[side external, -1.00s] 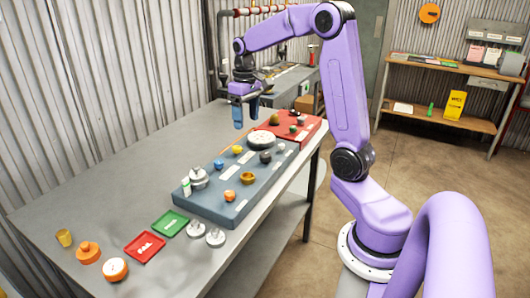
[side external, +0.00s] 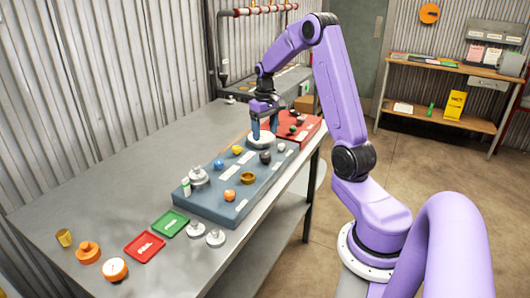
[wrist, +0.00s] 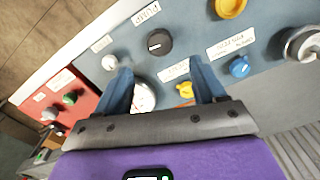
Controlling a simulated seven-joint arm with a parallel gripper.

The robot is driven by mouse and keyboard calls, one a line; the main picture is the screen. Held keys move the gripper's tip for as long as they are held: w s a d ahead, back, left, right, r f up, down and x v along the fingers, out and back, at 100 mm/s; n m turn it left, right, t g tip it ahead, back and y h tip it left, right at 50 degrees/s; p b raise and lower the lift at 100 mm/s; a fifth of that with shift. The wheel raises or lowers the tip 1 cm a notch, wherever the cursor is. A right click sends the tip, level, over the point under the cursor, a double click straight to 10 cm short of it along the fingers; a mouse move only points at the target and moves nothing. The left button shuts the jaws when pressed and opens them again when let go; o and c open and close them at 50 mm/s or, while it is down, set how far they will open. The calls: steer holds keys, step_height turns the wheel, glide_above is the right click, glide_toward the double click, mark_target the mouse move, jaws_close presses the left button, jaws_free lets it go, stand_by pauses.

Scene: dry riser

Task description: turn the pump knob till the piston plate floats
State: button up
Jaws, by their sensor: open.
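My gripper (side external: 265,137) is open and empty, fingers pointing down over the white dial (side external: 261,140) on the blue-grey panel. In the wrist view my gripper (wrist: 161,68) has the partly hidden dial (wrist: 143,97) by its left finger and a yellow knob (wrist: 185,90) by its right finger. A black knob (wrist: 159,42) lies beyond the fingertips, and a blue knob (wrist: 240,67) to their right.
A red panel (side external: 308,124) with small knobs adjoins behind. The table's left side is clear.

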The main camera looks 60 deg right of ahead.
mark_target(265, 154)
step_height(265, 154, down, 9)
steer(key=shift+r, duration=0.1)
stand_by(0.4)
steer(key=c, duration=1.1)
steer(key=shift+o, duration=0.2)
steer(key=shift+m, duration=1.3)
steer(key=o, duration=1.1)
steer(key=shift+c, duration=0.2)
steer(key=shift+r, duration=0.15)
step_height(265, 154, up, 17)
